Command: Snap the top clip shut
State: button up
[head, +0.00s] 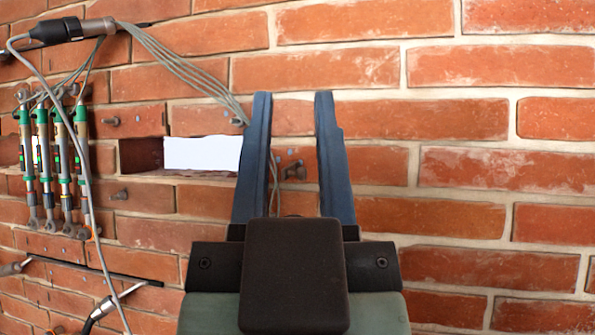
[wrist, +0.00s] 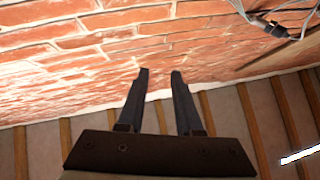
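My gripper (head: 293,98) is in front of the brick wall, fingers pointing up and apart, with nothing between them. In the wrist view my gripper (wrist: 160,73) also shows a clear gap between its fingertips. I cannot make out for sure which part is the top clip. A black and grey cable connector (head: 72,30) is at the upper left, well left of my gripper. A similar connector (wrist: 277,29) shows at the upper right of the wrist view. A small fitting (head: 294,170) on the wall shows partly between my fingers.
Several green-ended gauges (head: 62,170) hang on the wall at the left, with grey cables (head: 180,68) running toward my gripper. A recess with a white panel (head: 202,153) is left of my fingers. Small bolts stick out nearby. The brick wall (head: 470,180) at right is bare.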

jog(key=shift+w+r+p, duration=0.25)
jog(key=shift+w+p, duration=0.1)
jog(key=shift+p, duration=0.15)
jog(key=shift+c, duration=1.1)
jog(key=w+g+p, duration=0.1)
jog(key=w+p, duration=0.1)
jog(key=p, duration=0.1)
jog(key=w+m+g+y+p, duration=0.1)
jog(key=w+p, duration=0.1)
jog(key=p, duration=0.2)
jog(key=w+d+m+g+y+p, duration=0.1)
jog(key=p, duration=0.3)
jog(key=shift+w+f+g, duration=0.15)
jog(key=shift+w+g, duration=0.15)
jog(key=shift+w, duration=0.1)
grip_shut()
jog(key=s+d+f+m+g+p, duration=0.4)
jog(key=m+p, duration=1.1)
jog(key=p, duration=1.2)
jog(key=shift+s+d+f+g+h+p, duration=0.15)
jog(key=shift+d+f+g+h+p, duration=0.4)
jog(key=shift+d, duration=0.8)
jog(key=shift+g, duration=0.25)
